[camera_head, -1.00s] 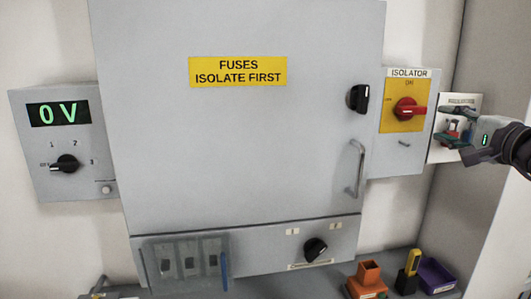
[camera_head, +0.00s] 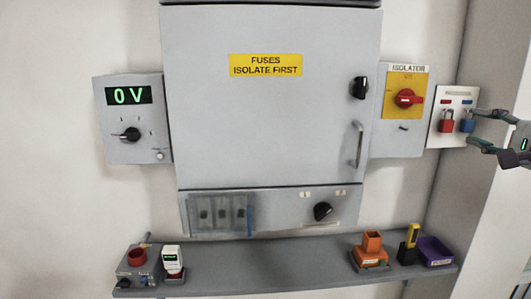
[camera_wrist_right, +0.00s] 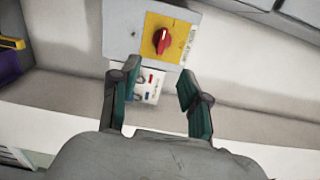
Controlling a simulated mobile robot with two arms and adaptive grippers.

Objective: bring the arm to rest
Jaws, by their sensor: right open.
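My right gripper (camera_head: 476,129) is open and empty at the right side of the head view, beside the padlock board (camera_head: 440,133). Its two fingers also show in the right wrist view (camera_wrist_right: 158,103), spread apart with nothing between them. The board holds a red padlock (camera_head: 446,122) and a blue padlock (camera_head: 467,125). The isolator box (camera_head: 402,145) with its red knob (camera_head: 407,98) is left of the board. My left gripper is in no view.
The grey fuse cabinet (camera_head: 280,130) is shut, with a 0 V display box (camera_head: 133,143) at its left. A shelf (camera_head: 270,265) below carries an orange holder (camera_head: 371,245), a yellow tester (camera_head: 411,235), a purple bin (camera_head: 435,250) and other devices. The wall corner is close at right.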

